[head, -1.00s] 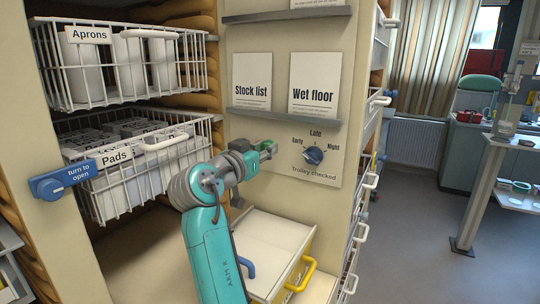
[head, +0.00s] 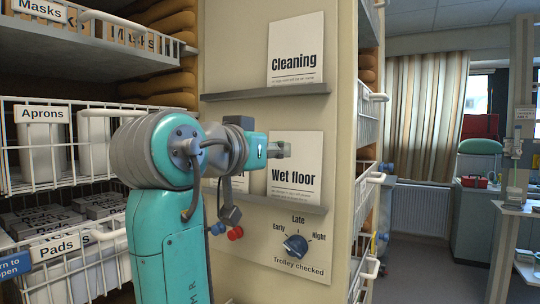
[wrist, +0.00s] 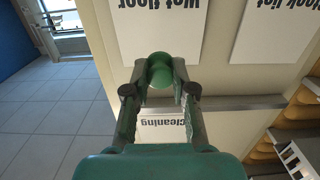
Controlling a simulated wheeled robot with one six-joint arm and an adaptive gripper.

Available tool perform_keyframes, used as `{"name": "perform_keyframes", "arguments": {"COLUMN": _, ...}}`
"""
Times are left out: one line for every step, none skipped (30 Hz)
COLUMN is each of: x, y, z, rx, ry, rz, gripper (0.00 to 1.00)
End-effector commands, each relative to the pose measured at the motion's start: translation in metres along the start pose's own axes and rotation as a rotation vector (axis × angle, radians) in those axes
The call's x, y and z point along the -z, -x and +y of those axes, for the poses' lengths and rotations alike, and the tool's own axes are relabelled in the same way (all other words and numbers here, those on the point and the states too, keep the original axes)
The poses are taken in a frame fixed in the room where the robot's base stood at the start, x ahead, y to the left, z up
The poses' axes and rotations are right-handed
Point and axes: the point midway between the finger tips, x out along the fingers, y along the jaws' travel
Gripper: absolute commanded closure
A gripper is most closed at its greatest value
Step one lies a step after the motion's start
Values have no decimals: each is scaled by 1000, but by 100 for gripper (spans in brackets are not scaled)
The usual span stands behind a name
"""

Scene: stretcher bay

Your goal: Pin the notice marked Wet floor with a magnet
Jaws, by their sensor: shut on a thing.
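The Wet floor notice (head: 291,185) is a white sheet standing on a grey ledge (head: 290,203) against the cream panel. In the wrist view it shows upside down (wrist: 160,30). My gripper (head: 281,150) is in front of the upper part of this notice. In the wrist view its fingers (wrist: 160,85) are shut on a round green magnet (wrist: 160,68). The magnet overlaps the notice's top edge there. I cannot tell whether it touches the sheet. My arm hides most of the Stock list notice, which shows in the wrist view (wrist: 277,30).
The Cleaning notice (head: 297,50) stands on an upper ledge (head: 262,92). Red (head: 235,233) and blue (head: 217,229) round pieces sit below the lower ledge. A blue dial (head: 296,246) is lower right. Wire baskets of supplies (head: 45,145) stand at left.

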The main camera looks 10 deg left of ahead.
Motion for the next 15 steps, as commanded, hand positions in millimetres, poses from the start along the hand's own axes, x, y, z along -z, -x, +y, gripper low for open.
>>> {"name": "perform_keyframes", "arguments": {"x": 0, "y": -3, "z": 0, "rx": -1, "ry": 0, "rz": 0, "gripper": 100}}
{"name": "perform_keyframes", "arguments": {"x": 0, "y": -5, "z": 0, "rx": -1, "ry": 0, "rz": 0, "gripper": 100}}
{"name": "perform_keyframes", "arguments": {"x": 0, "y": -7, "z": 0, "rx": -1, "ry": 0, "rz": 0, "gripper": 100}}
{"name": "perform_keyframes", "arguments": {"x": 0, "y": -9, "z": 0, "rx": -1, "ry": 0, "rz": 0, "gripper": 100}}
{"name": "perform_keyframes", "arguments": {"x": 0, "y": -11, "z": 0, "rx": 0, "ry": 0, "rz": 0, "gripper": 100}}
{"name": "perform_keyframes", "arguments": {"x": 0, "y": -13, "z": 0, "rx": 0, "ry": 0, "rz": 0, "gripper": 100}}
{"name": "perform_keyframes", "arguments": {"x": 0, "y": -15, "z": 0, "rx": -1, "ry": 0, "rz": 0, "gripper": 100}}
{"name": "perform_keyframes", "arguments": {"x": 0, "y": -17, "z": 0, "rx": -1, "ry": 0, "rz": -1, "gripper": 100}}
{"name": "perform_keyframes", "arguments": {"x": 0, "y": -20, "z": 0, "rx": -2, "ry": 0, "rz": -1, "gripper": 100}}
{"name": "perform_keyframes", "arguments": {"x": 0, "y": -22, "z": 0, "rx": -2, "ry": 0, "rz": -1, "gripper": 100}}
{"name": "perform_keyframes", "arguments": {"x": 0, "y": -25, "z": 1, "rx": -2, "ry": 0, "rz": -1, "gripper": 100}}
{"name": "perform_keyframes", "arguments": {"x": 0, "y": -27, "z": 0, "rx": -1, "ry": -1, "rz": -1, "gripper": 100}}
{"name": "perform_keyframes", "arguments": {"x": 0, "y": -29, "z": 0, "rx": -1, "ry": -1, "rz": 0, "gripper": 100}}
{"name": "perform_keyframes", "arguments": {"x": 0, "y": -31, "z": 0, "rx": 0, "ry": -1, "rz": 0, "gripper": 100}}
{"name": "perform_keyframes", "arguments": {"x": 0, "y": -33, "z": 0, "rx": 0, "ry": 0, "rz": 0, "gripper": 100}}
